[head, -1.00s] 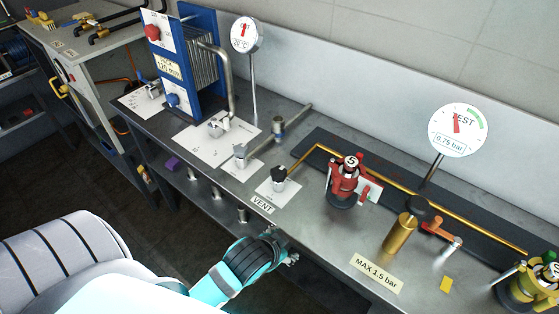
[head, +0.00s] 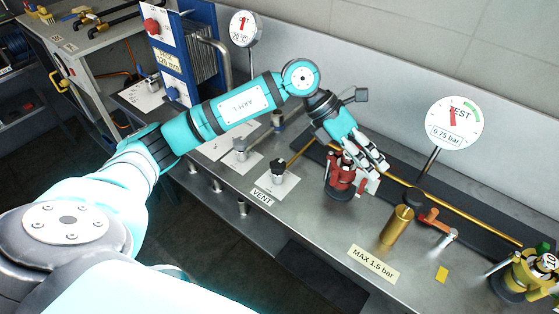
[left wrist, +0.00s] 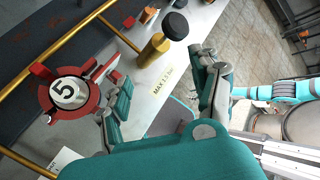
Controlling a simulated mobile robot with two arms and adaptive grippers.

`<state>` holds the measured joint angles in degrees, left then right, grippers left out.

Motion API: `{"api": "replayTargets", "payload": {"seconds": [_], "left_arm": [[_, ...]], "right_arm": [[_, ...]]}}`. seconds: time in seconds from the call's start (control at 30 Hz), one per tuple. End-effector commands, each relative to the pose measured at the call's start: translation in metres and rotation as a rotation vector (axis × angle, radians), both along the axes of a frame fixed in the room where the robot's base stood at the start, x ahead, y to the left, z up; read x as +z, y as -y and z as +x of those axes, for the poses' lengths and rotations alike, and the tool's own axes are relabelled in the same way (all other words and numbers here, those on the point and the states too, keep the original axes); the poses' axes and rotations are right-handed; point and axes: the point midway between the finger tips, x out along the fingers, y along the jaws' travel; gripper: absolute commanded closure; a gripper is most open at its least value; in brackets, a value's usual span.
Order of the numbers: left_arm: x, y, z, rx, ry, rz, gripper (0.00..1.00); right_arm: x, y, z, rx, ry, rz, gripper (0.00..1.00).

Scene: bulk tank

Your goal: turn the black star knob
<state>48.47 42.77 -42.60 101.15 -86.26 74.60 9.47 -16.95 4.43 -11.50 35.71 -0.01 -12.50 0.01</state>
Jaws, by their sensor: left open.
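A round black knob (head: 419,214) sits on a brass cylinder (head: 396,229) on the bench, right of the red valve (head: 339,179). In the left wrist view the black knob (left wrist: 174,25) stands beyond the fingertips; its star shape is not clear. A second black knob (head: 278,167) tops the valve by the VENT label. My left gripper (head: 371,163) is open and empty over the red valve's right side, apart from the knob on the brass cylinder. The wrist view shows its spread fingers (left wrist: 160,70). My right gripper is out of view.
A brass pipe (head: 452,209) runs along the back of the bench. The TEST gauge (head: 455,123) stands behind the brass cylinder, and an orange-handled valve (head: 436,223) beside it. A yellow valve (head: 527,275) stands far right. The bench front by the MAX 1.5 bar label is clear.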

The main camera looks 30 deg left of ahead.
Motion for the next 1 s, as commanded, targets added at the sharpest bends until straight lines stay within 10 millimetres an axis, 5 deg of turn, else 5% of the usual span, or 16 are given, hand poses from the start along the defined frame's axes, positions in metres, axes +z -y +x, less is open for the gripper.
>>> {"api": "replayTargets", "payload": {"seconds": [0.1, 0.2, 0.3, 0.57, 1.0], "left_arm": [[-0.004, -0.098, 0.018, 0.046, -0.03, 0.389, 0.36], [0.006, -0.161, 0.02, 0.104, -0.084, 0.611, 0.36], [0.017, -0.2, 0.017, 0.149, -0.128, 0.738, 0.36], [0.003, -0.219, 0.012, 0.171, -0.161, 0.801, 0.36], [-0.091, -0.217, 0.012, 0.168, -0.16, 0.797, 0.36]], "right_arm": [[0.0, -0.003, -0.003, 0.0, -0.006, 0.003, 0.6], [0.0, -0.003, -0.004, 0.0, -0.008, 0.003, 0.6], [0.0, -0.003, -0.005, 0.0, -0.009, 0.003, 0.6], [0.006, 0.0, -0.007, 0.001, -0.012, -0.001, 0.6], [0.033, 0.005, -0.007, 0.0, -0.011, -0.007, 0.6]]}}
